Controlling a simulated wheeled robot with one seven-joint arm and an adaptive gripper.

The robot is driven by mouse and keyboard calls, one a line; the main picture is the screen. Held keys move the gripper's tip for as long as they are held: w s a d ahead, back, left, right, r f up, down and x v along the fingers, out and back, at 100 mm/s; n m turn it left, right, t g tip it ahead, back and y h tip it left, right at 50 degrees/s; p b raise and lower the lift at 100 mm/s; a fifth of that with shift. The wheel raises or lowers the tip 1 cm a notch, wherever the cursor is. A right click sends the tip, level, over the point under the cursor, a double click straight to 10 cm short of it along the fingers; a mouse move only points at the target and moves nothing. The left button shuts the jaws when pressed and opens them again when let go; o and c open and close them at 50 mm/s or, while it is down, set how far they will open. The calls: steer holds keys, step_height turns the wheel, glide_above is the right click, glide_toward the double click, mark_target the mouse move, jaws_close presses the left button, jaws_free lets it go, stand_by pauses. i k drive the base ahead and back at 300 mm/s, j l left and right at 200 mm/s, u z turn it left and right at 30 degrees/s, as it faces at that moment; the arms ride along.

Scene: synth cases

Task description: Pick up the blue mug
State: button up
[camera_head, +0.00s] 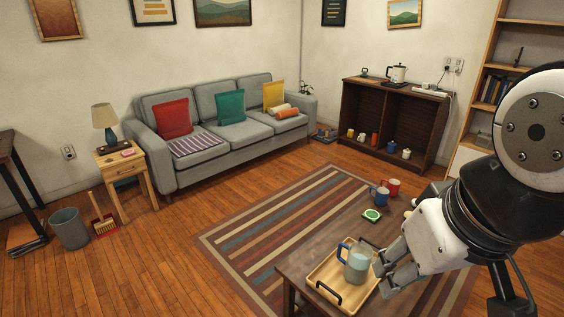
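A small blue mug (381,196) stands on the dark wooden coffee table (327,257), just left of and in front of a red mug (393,187). Another small blue cup (391,147) is on the low shelf of the dark cabinet at the back right. My gripper (381,278) is over the table's right side, below the blue mug in the picture and clear of it. Its two fingers point left and look apart, with nothing seen between them. They are close to a pale jug with a blue handle (357,264); whether they touch it is unclear.
The jug stands on a wooden tray (331,271) with dark handles. A green-and-white item (372,215) lies near the blue mug. My arm hides the table's right end, where a pale item (408,213) partly shows. A striped rug (262,232) lies around the table.

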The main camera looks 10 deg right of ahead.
mark_target(382, 195)
steer(key=i+l+u, duration=0.1)
steer(key=l+u, duration=0.3)
steer(key=i+l+u, duration=0.1)
steer(key=l+u, duration=0.15)
steer(key=u, duration=0.15)
steer(key=l+u, duration=0.4)
steer(key=k+l, duration=0.1)
steer(key=l, duration=4.5)
